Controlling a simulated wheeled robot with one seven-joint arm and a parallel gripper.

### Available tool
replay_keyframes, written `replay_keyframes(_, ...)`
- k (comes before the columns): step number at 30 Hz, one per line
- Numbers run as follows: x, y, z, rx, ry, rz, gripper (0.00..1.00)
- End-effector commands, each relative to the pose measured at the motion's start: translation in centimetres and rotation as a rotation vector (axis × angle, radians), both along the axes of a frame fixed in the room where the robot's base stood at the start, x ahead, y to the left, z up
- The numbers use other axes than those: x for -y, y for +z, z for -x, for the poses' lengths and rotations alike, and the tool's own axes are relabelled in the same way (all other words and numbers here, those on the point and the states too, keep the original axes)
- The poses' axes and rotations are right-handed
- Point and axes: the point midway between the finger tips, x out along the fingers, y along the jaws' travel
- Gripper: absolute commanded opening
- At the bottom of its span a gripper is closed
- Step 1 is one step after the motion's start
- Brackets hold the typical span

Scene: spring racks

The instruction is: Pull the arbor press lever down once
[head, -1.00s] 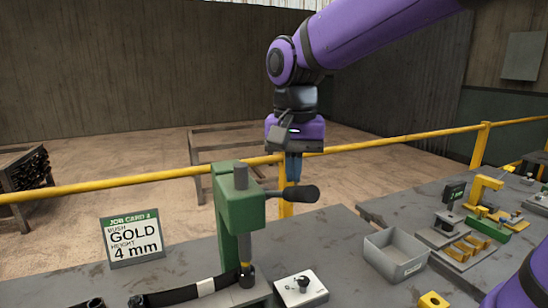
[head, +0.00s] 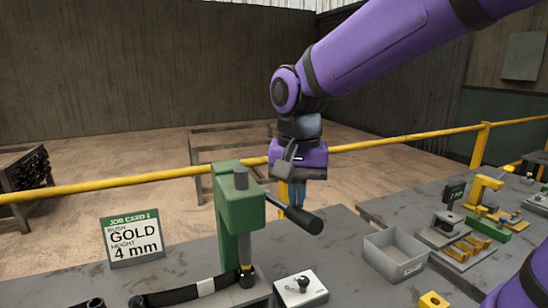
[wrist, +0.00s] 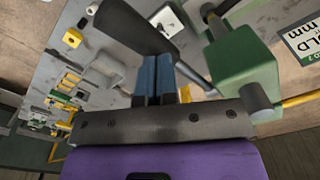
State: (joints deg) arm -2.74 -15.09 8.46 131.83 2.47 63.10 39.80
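The green arbor press (head: 238,200) stands on the near bench, with its grey ram (head: 245,250) above the work spot. Its black lever handle (head: 303,220) slopes down to the right from the press head. My gripper (head: 296,205) points down at the handle, its blue fingertips at or just behind the handle's upper side. In the wrist view the blue fingers (wrist: 157,75) lie close together with nothing seen between them, and the dark handle (wrist: 125,25) crosses just past their tips. Whether they touch it is hard to tell.
A job card sign (head: 135,238) stands left of the press. A small white plate with a black knob (head: 301,286) lies in front. A grey bin (head: 397,254) and several fixtures sit to the right. A yellow rail (head: 400,140) runs behind the bench.

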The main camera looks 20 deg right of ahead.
Motion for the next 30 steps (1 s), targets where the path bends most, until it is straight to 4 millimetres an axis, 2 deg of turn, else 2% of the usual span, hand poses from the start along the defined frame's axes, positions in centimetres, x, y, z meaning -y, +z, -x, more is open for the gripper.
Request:
replay_keyframes(8,0.0,-0.2,0.0,-0.001,0.0,0.0,0.0)
replay_keyframes(24,0.0,-3.7,0.4,-0.001,0.0,0.0,0.0)
replay_keyframes(30,0.0,-4.4,0.5,-0.001,0.0,0.0,0.0)
